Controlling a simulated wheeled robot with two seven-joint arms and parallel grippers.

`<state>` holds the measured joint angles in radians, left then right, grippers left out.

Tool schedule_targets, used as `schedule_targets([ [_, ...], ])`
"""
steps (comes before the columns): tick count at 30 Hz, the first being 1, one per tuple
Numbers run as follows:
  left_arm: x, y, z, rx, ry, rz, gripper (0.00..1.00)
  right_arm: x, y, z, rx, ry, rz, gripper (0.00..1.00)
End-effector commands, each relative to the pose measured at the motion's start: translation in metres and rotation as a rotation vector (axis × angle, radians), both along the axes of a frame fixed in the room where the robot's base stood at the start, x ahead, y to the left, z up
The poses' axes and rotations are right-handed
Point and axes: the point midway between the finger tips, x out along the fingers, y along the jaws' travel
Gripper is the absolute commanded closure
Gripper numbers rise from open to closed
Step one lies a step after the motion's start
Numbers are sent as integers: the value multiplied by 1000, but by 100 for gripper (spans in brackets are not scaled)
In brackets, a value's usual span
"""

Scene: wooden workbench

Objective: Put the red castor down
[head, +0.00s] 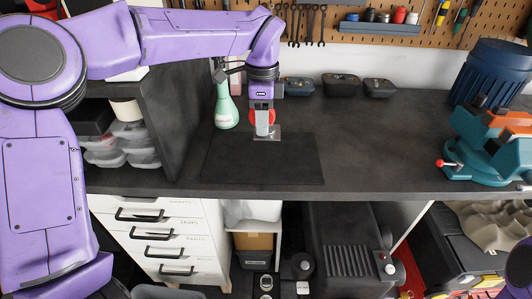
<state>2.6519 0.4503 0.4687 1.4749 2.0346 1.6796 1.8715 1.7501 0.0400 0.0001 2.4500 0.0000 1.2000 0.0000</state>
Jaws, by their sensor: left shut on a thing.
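The red castor shows as a red wheel (271,117) with a grey metal plate (274,136) below it, at the far edge of a dark mat (262,165) on the workbench. My left gripper (262,128) points down over it and is shut on it. The gripper hides much of the castor. I cannot tell whether the plate touches the mat or hangs just above it. My right gripper is not in view.
A green-and-white bottle (226,108) stands close to the left of the gripper. Several dark bins (341,84) line the back wall. A teal vise (485,145) and a blue bin (490,72) stand at the right. The bench between mat and vise is clear.

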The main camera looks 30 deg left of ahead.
Motion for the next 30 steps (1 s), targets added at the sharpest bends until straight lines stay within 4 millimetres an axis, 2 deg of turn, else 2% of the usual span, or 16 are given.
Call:
schedule_targets([
  [2, -1, 3, -6, 1, 0, 8, 97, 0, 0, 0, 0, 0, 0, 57],
  [8, -5, 10, -47, 1, 4, 21, 97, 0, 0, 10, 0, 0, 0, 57],
  [18, -5, 10, -99, 1, 1, 21, 97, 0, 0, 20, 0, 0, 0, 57],
  [29, -4, 9, -105, 0, -1, 19, 97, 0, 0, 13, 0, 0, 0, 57],
  [30, -4, 9, -104, 0, 0, 19, 48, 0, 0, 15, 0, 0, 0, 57],
])
